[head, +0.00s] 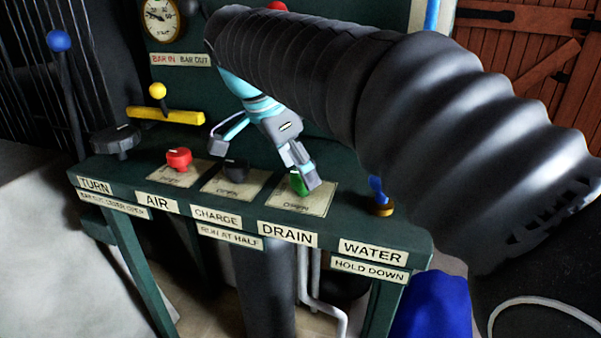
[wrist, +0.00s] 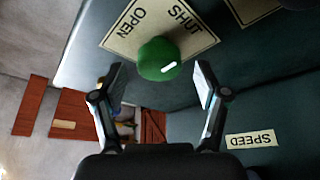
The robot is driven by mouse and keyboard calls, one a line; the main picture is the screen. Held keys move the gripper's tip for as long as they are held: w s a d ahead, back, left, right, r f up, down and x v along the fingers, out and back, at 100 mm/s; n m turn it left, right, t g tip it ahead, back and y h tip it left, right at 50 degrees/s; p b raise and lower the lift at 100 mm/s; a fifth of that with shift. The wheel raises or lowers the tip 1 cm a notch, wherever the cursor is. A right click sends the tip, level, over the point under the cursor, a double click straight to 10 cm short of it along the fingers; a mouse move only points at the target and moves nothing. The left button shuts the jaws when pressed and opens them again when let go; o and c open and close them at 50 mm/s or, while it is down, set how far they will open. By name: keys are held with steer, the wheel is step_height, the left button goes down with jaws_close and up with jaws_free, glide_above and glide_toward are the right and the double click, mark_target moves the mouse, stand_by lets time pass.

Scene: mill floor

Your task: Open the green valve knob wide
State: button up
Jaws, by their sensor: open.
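The green valve knob (wrist: 160,59) stands on a cream plate (wrist: 117,30) marked OPEN and SHUT in the wrist view. A white mark on the knob's face points to the upper right, toward the SHUT side. My gripper (wrist: 160,75) is open, with one finger on each side of the knob and a visible gap to both. In the head view, my gripper (head: 305,172) is over the DRAIN position and hides most of the green knob (head: 299,184). Whether the fingers reach fully around the knob is hard to tell.
A black knob (head: 236,167) and a red knob (head: 179,158) stand to the left on the panel. A blue-handled water valve (head: 378,191) stands close on the right. A yellow lever (head: 165,115) and a gauge (head: 161,18) are farther back.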

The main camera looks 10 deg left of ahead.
steer(key=shift+w+d+f, duration=0.15)
steer(key=shift+d+f, duration=0.05)
steer(key=shift+f, duration=0.3)
steer(key=c, duration=1.2)
steer(key=shift+o, duration=0.2)
